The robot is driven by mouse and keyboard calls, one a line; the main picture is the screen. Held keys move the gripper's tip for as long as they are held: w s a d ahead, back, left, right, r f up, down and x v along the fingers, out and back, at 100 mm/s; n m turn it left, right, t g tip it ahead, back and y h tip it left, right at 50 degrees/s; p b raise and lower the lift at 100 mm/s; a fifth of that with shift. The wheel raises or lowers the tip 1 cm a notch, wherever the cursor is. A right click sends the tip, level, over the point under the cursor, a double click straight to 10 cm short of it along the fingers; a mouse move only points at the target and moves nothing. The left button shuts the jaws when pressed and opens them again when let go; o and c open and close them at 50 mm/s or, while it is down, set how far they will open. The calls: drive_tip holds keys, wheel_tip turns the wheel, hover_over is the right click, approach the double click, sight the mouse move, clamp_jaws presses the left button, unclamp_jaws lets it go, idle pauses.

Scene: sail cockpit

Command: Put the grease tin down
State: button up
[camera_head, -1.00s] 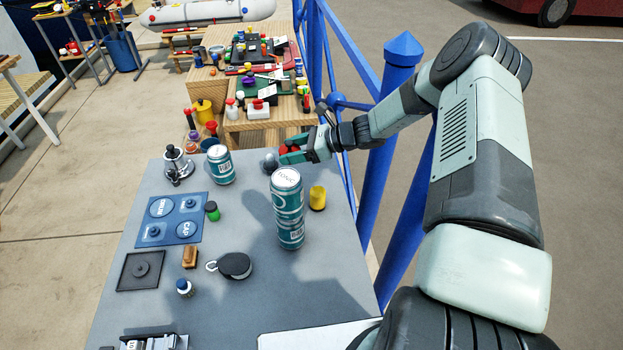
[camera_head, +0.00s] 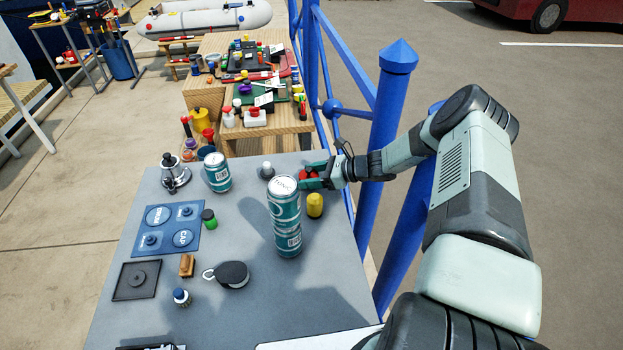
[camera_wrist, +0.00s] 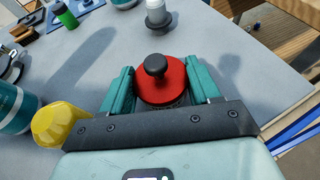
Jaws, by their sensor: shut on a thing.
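The grease tin appears to be the red round tin (camera_head: 309,175) with a black knob on top, also seen in the wrist view (camera_wrist: 147,93). My gripper (camera_head: 306,170) is shut on it, with one teal finger on each side in the wrist view (camera_wrist: 160,82). The tin is upright or nearly so, over the far right part of the grey table (camera_head: 335,275). I cannot tell whether its base touches the table. My fingers hide part of its side in the head view.
A grey knobbed piece (camera_head: 267,171) stands to the left. A blue railing post (camera_head: 376,170) rises past the right table edge. The near right tabletop is clear.

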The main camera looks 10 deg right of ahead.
drive_tip(key=shift+f, duration=0.55)
drive_tip(key=shift+f, duration=0.1)
drive_tip(key=o, duration=1.5)
drive_tip(key=shift+f, duration=0.1)
drive_tip(key=shift+d+r, duration=0.1)
drive_tip(key=shift+r, duration=0.1)
drive_tip(key=v, duration=1.2)
drive_tip(key=shift+s+f, duration=0.1)
